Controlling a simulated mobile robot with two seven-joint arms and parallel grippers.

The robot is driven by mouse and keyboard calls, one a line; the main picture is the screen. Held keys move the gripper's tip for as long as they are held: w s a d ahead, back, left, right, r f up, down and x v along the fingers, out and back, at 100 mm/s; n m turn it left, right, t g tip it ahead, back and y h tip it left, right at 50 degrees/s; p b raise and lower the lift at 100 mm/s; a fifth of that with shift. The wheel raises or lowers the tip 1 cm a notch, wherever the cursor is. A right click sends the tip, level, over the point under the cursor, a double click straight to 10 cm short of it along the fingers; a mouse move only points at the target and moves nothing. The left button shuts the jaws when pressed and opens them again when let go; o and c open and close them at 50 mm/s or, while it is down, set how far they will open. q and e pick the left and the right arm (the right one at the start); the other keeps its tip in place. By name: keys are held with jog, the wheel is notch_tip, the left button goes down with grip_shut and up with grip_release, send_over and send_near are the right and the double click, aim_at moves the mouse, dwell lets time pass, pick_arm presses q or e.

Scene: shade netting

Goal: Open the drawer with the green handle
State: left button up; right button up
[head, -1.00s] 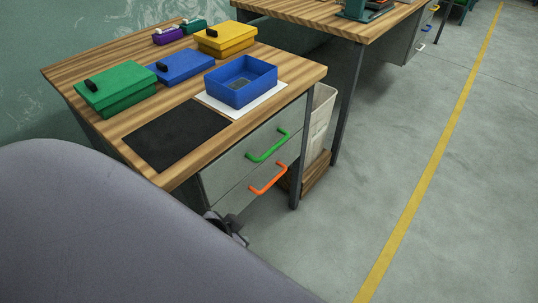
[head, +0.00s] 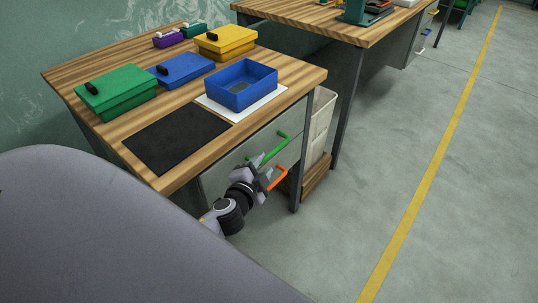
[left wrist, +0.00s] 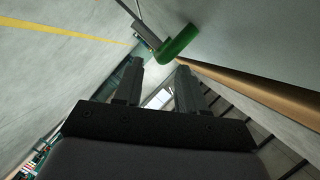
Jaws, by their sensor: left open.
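The drawer with the green handle (head: 276,148) is the upper one under the wooden bench, and its grey front (head: 230,159) looks shut. My left gripper (head: 262,162) is in front of the drawers, close to the left end of the green handle. It is open, and nothing shows between its fingers. In the left wrist view the green handle (left wrist: 180,44) lies just beyond the fingertips (left wrist: 158,66); I cannot tell whether they touch. The lower drawer's orange handle (head: 278,178) is partly hidden behind my gripper. My right gripper is not in view.
The wooden bench top (head: 150,112) carries a black mat (head: 178,137), an open blue box (head: 240,85) and several lidded boxes. A bench leg (head: 299,165) and a pale bin (head: 319,120) stand right of the drawers. The floor (head: 340,235) to the right is clear.

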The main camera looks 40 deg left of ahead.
aim_at(267, 158)
pick_arm(q)
jog(key=shift+x, duration=3)
grip_shut()
